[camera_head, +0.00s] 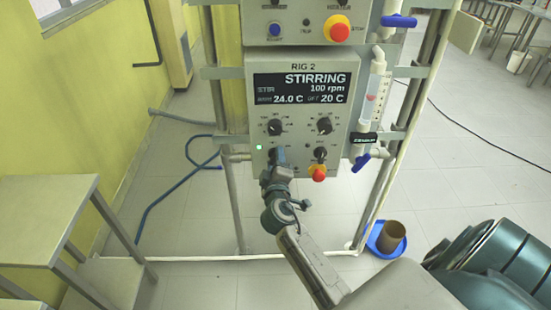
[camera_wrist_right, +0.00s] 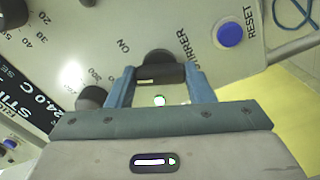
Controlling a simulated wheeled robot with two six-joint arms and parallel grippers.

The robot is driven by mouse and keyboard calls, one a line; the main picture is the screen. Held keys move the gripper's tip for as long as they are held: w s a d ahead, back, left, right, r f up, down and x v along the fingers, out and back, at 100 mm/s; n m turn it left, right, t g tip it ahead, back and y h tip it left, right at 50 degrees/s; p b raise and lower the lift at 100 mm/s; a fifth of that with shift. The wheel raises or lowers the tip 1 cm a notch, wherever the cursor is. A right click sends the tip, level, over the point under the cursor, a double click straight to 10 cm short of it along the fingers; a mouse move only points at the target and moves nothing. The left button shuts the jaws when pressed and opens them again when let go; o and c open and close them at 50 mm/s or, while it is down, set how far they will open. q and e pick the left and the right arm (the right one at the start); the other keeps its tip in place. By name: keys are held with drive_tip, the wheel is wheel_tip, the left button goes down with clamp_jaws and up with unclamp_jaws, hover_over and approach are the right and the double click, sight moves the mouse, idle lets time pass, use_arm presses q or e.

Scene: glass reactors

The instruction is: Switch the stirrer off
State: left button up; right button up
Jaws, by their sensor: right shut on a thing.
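The RIG 2 control box (camera_head: 341,155) hangs on a metal frame. Its display (camera_head: 300,88) reads STIRRING, 100 rpm, 24.0 C and 20 C. A small green lamp (camera_head: 259,147) glows at its lower left. My right gripper (camera_head: 273,166) reaches up to the lower left knob of the box. In the right wrist view, its two blue fingers (camera_wrist_right: 160,90) are shut on the black stirrer knob (camera_wrist_right: 160,65), with the words STIRRER and ON printed around it. In the head view the gripper mostly hides this knob. My left gripper is out of view.
Two dials (camera_head: 275,127) sit above the gripped knob. A red emergency button (camera_head: 318,172) is close at the right, below another knob (camera_head: 320,153). A blue RESET button (camera_wrist_right: 230,34) shows in the wrist view. A flowmeter (camera_head: 374,95) stands right of the box.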

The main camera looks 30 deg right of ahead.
drive_tip(key=n+p, duration=0.2)
drive_tip(key=n, duration=0.2)
drive_tip(key=shift+n, duration=0.3)
idle(0.5)
drive_tip(key=o, duration=1)
